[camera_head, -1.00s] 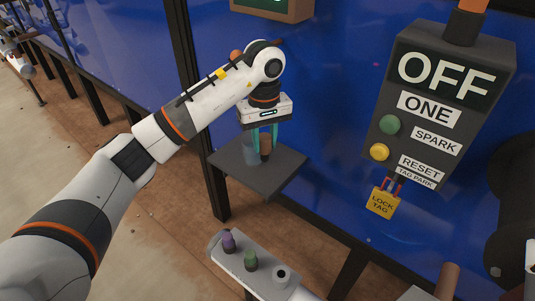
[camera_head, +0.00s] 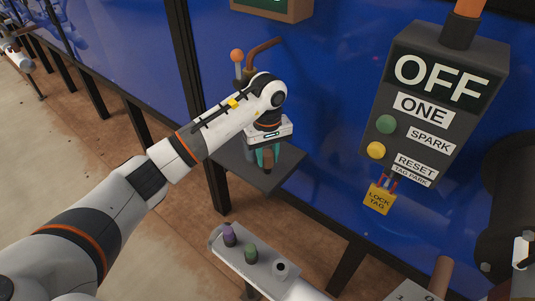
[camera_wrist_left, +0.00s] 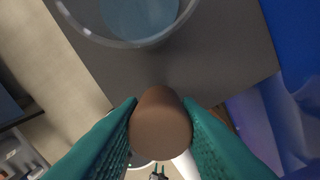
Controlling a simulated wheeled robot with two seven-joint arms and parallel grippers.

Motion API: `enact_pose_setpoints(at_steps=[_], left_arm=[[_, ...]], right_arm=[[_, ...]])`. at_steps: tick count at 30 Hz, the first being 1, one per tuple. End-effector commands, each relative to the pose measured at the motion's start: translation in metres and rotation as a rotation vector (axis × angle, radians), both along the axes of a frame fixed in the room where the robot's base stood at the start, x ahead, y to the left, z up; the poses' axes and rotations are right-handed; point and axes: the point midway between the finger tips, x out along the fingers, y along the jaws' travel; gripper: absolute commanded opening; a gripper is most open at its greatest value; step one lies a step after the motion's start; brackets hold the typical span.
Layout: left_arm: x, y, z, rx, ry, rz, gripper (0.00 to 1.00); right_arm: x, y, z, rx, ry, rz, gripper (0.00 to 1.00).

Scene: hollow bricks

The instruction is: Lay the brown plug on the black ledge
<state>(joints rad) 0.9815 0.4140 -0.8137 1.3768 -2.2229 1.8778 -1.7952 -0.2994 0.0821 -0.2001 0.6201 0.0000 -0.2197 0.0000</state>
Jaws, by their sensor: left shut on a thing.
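My left gripper (camera_head: 267,160) has its teal fingers shut on the brown plug (camera_head: 267,164). The plug hangs upright over the front part of the black ledge (camera_head: 236,168). Whether it touches the ledge I cannot tell. In the left wrist view, the plug (camera_wrist_left: 160,123) sits between both fingers, with the ledge (camera_wrist_left: 225,55) behind it and the plug's end overlapping the ledge's edge. A clear cup with blue content (camera_wrist_left: 138,18) stands on the ledge, apart from the plug. In the head view the arm and gripper mostly hide the cup. My right gripper is not visible.
A light rack (camera_head: 215,240) below the ledge holds a purple plug (camera_head: 229,237) and a green plug (camera_head: 251,254), beside an empty round socket (camera_head: 281,268). A grey control box (camera_head: 435,100) reading OFF and a yellow lock tag (camera_head: 379,199) are right. An orange-knobbed lever (camera_head: 237,56) stands behind the arm.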

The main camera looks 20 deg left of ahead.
Motion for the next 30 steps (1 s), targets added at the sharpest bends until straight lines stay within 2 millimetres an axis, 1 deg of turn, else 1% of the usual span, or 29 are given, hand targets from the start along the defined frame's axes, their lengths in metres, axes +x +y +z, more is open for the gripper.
enact_pose_setpoints(at_steps=[1, 3, 5, 13, 16, 17, 20, 27, 30], left_arm=[[0.000, 0.000, -0.002, 0.000, 0.000, 0.000, 0.32], [0.000, 0.000, -0.001, 0.000, 0.000, 0.000, 0.43], [0.000, 0.000, -0.001, 0.000, 0.000, 0.000, 0.52], [0.000, 0.000, 0.000, -0.001, 0.001, 0.000, 0.52], [0.000, 0.000, 0.005, -0.001, -0.001, 0.000, 0.52], [0.001, 0.000, 0.007, 0.001, -0.002, 0.000, 0.52], [0.001, 0.000, 0.023, 0.000, -0.005, 0.001, 0.52], [0.001, 0.001, 0.075, 0.001, -0.006, 0.001, 0.52], [0.001, 0.000, 0.095, 0.001, -0.004, 0.000, 0.52]], right_arm=[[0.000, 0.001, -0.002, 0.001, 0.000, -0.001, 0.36], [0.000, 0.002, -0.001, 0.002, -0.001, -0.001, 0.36], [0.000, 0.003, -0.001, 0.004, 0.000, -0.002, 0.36], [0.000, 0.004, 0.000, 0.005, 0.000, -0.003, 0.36], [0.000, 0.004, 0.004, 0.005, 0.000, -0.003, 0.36], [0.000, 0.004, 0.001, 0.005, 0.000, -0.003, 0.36], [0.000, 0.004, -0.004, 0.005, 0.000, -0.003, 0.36], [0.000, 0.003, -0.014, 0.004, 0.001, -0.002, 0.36], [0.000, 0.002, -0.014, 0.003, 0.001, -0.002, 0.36]])
